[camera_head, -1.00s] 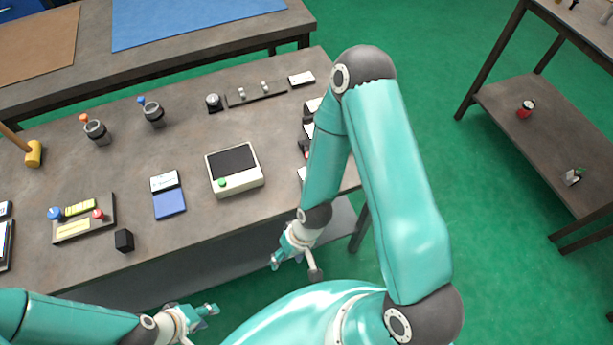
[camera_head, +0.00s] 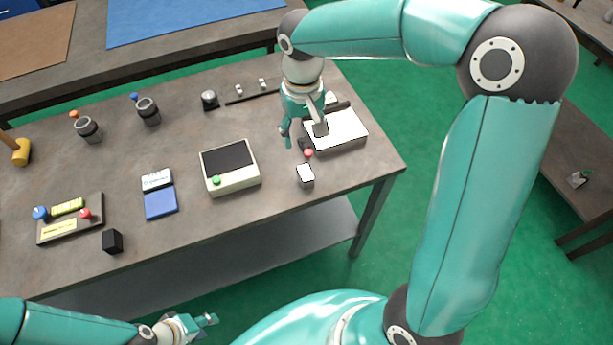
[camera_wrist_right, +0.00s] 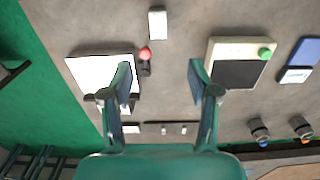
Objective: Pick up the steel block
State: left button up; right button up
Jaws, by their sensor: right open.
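A small block with a bright top and grey sides (camera_head: 305,176) stands near the table's front edge, right of the screen device; it looks like the steel block. In the right wrist view the block (camera_wrist_right: 158,23) is at the top centre, beyond the fingertips. My right gripper (camera_head: 304,132) is open and empty above the table, behind the block. Its two fingers (camera_wrist_right: 160,76) are spread wide in the right wrist view, with bare table between them. My left gripper (camera_head: 203,325) is low in front of the table, and its finger gap is unclear.
A red-knobbed lever (camera_head: 308,153) and a white-topped box (camera_head: 345,131) stand close behind and right of the block. The screen device (camera_head: 233,178) is to its left. A black cube (camera_head: 113,241) sits further left. Bare table lies between block and device.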

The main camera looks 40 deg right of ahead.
send_over(305, 172)
notch_tip(305, 172, down, 9)
jog(key=shift+w+f, duration=0.15)
jog(key=shift+f, duration=0.05)
jog(key=shift+s+f+p, duration=0.15)
jog(key=shift+f+p, duration=0.2)
jog(key=shift+f, duration=1.05)
jog(key=shift+s+f+p, duration=0.1)
jog(key=shift+f+p, duration=0.25)
jog(key=shift+f, duration=1)
grip_shut()
